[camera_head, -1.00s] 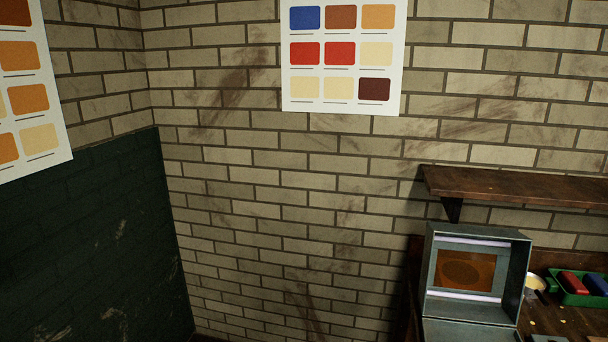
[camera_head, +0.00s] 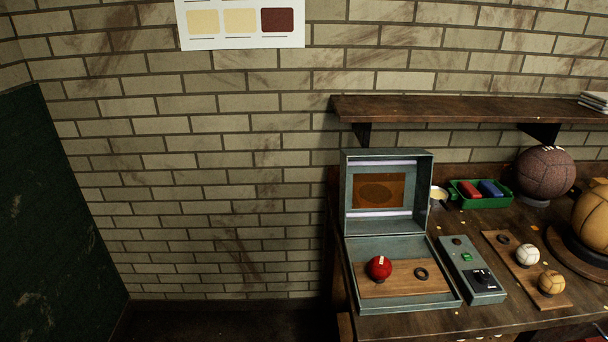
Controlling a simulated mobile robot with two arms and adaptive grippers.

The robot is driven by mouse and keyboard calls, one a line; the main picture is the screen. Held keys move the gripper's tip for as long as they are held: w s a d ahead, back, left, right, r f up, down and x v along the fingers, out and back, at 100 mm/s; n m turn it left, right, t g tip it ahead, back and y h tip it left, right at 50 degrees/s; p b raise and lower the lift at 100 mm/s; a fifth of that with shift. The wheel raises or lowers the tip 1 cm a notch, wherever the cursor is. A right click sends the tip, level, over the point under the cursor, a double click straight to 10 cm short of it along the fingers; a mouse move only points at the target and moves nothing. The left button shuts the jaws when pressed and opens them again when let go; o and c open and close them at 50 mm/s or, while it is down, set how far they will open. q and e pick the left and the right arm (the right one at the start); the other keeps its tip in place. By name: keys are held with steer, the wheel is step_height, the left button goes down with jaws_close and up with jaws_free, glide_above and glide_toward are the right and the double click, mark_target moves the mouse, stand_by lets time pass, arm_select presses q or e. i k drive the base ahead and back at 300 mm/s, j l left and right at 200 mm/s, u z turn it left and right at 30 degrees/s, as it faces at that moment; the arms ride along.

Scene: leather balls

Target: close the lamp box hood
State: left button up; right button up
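The lamp box (camera_head: 358,302) stands at the left end of the wooden bench. Its grey hood (camera_head: 427,195) is tilted up and open at the back, showing two light tubes and an orange-brown panel inside. In the box base lies a wooden board (camera_head: 399,285) with a red ball (camera_head: 379,268) and a dark ring (camera_head: 421,273) on it. Neither of my grippers is in view.
A grey control box (camera_head: 472,270) with a green button and black knob sits right of the lamp box. Further right are a board with small balls (camera_head: 527,255), a green tray (camera_head: 482,203) and large balls. A wooden shelf (camera_head: 460,109) hangs above.

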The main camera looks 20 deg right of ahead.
mark_target(417, 163)
steer(key=z, duration=1.2)
